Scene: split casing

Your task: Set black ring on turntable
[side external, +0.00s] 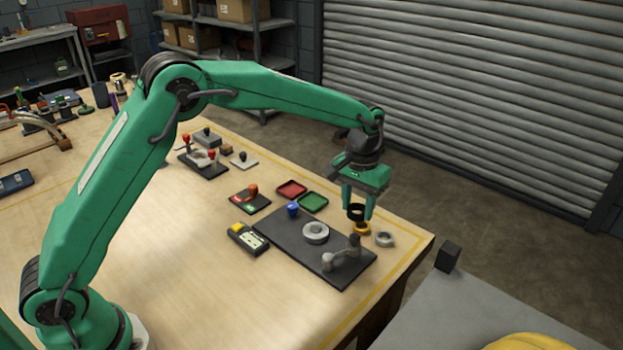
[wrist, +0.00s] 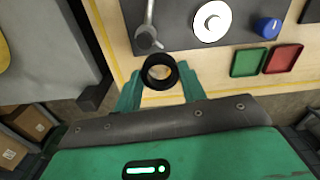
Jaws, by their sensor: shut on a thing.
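My gripper (side external: 358,204) is shut on the black ring (side external: 356,212), with one finger on each side of it. The ring also shows between the fingertips in the wrist view (wrist: 147,72). It appears to be held above a small orange-yellow piece (side external: 361,229) near the table's right corner. I cannot tell whether the ring touches that piece. The turntable, seemingly the pale round disc with a central hub (side external: 316,233), sits bare on a dark plate (side external: 282,234), to the left of my gripper. It also shows in the wrist view (wrist: 211,21).
A grey lever (side external: 342,254) stands on the dark plate near the turntable. A blue knob (side external: 292,209) is at the plate's far end. A silver ring (side external: 385,240) lies near the table edge. Red (side external: 291,189) and green (side external: 313,202) trays lie behind the plate.

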